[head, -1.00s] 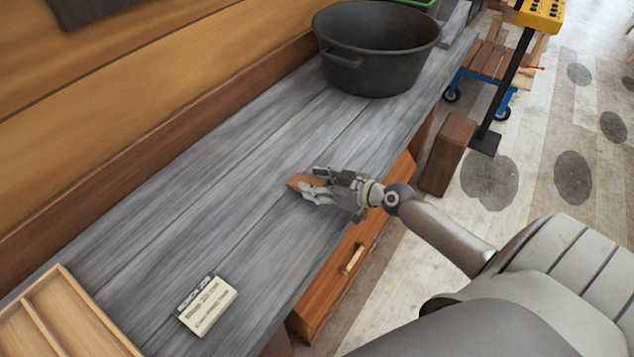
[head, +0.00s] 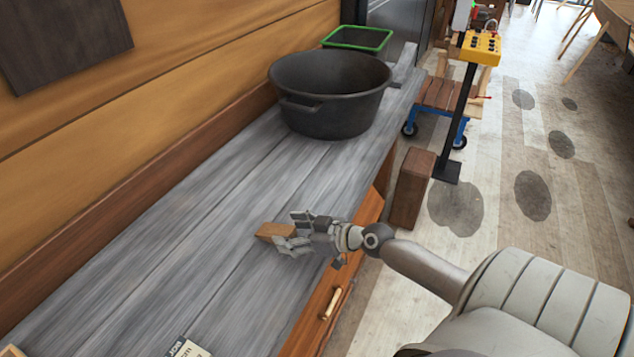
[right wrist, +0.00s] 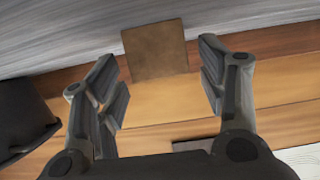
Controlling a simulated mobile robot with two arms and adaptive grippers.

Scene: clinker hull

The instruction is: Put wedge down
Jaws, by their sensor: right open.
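The wedge (head: 273,232) is a small brown wooden block on the grey plank bench top (head: 200,245). It also shows in the right wrist view (right wrist: 155,50), ahead of the fingers and apart from them on both sides. My right gripper (head: 289,232) is open at the wedge, its fingers pointing left in the head view. In the right wrist view the two fingers (right wrist: 162,85) are spread with a wide gap. My left gripper does not show.
A large black pot (head: 330,95) stands farther back on the bench, with a green-rimmed tray (head: 357,38) behind it. A printed card (head: 187,348) lies at the near edge of view. A drawer with a handle (head: 332,303) is under the front edge. The bench between is clear.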

